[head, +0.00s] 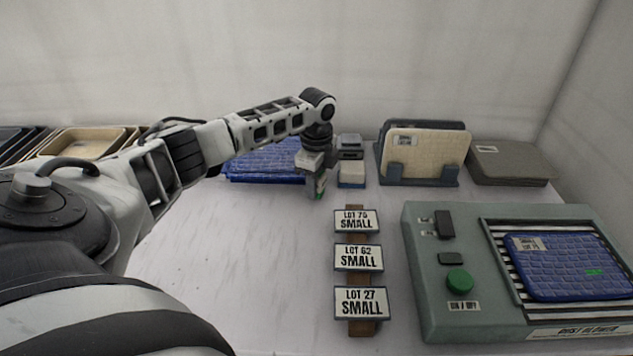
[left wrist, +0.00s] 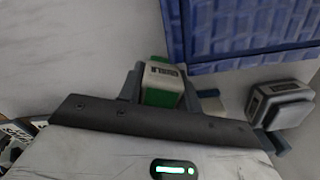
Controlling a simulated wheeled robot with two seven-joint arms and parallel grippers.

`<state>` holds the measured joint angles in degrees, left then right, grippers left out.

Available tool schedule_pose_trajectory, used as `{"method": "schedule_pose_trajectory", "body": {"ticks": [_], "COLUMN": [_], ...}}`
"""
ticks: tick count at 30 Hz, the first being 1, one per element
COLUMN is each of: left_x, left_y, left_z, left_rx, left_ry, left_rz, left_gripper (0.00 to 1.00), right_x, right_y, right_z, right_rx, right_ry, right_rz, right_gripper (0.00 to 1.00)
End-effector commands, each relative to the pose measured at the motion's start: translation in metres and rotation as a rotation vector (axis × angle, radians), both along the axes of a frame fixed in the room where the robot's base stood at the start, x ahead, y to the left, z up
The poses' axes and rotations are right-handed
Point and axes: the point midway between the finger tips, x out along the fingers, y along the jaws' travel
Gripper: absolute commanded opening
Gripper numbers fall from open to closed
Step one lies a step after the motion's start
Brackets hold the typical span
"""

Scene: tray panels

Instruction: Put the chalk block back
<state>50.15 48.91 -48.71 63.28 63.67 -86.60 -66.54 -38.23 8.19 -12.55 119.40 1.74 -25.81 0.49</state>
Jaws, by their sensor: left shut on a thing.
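My left gripper (head: 316,190) is shut on a small white and green block with a dark printed label, which I take for the chalk block. In the left wrist view the block (left wrist: 163,84) sits between the fingers of the left gripper (left wrist: 160,90). My right gripper is not in view.
Blue ribbed panels (head: 262,164) lie behind the gripper. A rack (head: 424,172) holds upright panels, with grey panels (head: 511,163) stacked to its right. Three lot signs (head: 357,257) stand at front centre. A green-grey machine (head: 430,300) bears a blue panel (head: 567,267). The left-centre tabletop is clear.

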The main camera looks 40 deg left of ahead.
Motion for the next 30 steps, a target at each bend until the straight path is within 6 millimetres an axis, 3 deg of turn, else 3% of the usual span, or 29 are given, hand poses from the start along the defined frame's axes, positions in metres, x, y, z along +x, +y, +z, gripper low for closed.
{"method": "schedule_pose_trajectory", "body": {"ticks": [10, 11, 13, 23, 30], "left_x": [0.0, 0.0, 0.0, 0.0, 0.001], "left_y": [0.0, 0.0, 0.0, 0.0, 0.0], "left_z": [-0.004, -0.004, -0.004, -0.001, 0.036], "left_rx": [-0.001, -0.001, -0.001, 0.0, 0.0], "left_ry": [-0.001, -0.001, -0.001, -0.002, -0.005], "left_rz": [0.0, 0.0, -0.001, 0.0, -0.001], "left_gripper": [0.11, 0.37, 0.56, 0.56, 0.56], "right_x": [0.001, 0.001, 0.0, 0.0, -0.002], "right_y": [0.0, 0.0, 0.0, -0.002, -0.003], "right_z": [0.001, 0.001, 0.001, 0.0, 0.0], "right_rx": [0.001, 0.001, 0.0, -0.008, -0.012], "right_ry": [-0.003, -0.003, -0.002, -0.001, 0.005], "right_rz": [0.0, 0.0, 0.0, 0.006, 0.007], "right_gripper": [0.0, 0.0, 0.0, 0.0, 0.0]}}
